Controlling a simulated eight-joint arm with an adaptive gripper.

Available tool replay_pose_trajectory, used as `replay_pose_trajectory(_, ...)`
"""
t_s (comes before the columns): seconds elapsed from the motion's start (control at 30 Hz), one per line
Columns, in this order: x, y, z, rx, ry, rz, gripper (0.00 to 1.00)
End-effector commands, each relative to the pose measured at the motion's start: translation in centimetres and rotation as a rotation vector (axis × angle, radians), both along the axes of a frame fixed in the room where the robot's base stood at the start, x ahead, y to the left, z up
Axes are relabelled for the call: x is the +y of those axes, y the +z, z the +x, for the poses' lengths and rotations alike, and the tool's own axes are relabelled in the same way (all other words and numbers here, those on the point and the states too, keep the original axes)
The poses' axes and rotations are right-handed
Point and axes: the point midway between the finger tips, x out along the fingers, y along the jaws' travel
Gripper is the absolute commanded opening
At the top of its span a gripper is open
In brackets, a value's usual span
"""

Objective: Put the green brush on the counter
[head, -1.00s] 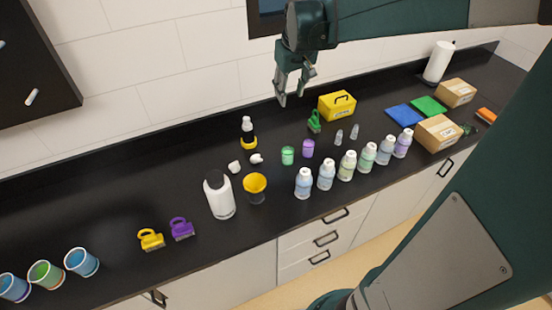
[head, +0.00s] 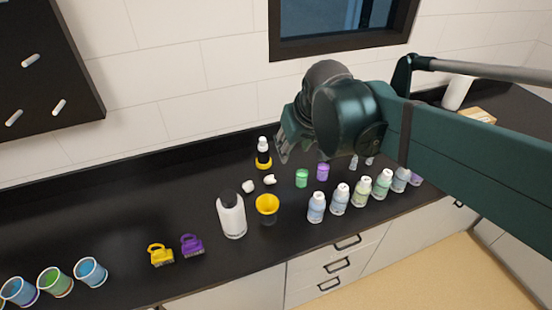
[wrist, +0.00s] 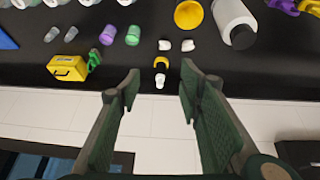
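The green brush (wrist: 94,60) stands on the black counter (head: 110,220), right beside a yellow toolbox (wrist: 68,68), in the wrist view. In the head view now, my arm hides both the brush and the toolbox. My gripper (head: 283,150) is raised above the back of the counter near the wall.
A black-and-yellow bottle (head: 263,153) stands at the back below my gripper. Several capped bottles (head: 340,198) line the front right. A white bottle (head: 231,215), a yellow cup (head: 267,207), yellow (head: 160,254) and purple (head: 192,245) brushes and several cups (head: 55,281) stand leftward. The back-left counter is clear.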

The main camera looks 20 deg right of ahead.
Motion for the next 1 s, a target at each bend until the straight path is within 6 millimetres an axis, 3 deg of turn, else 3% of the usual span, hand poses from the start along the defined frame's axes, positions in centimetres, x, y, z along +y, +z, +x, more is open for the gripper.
replay_pose_trajectory(0.5, 4.1, -2.4, -7.6, -0.108, 0.013, 0.033, 0.36)
replay_pose_trajectory(0.7, 4.7, -3.1, -8.9, -0.130, 0.014, 0.042, 0.36)
replay_pose_trajectory(1.0, 4.8, -3.2, -9.1, -0.136, 0.014, 0.044, 0.36)
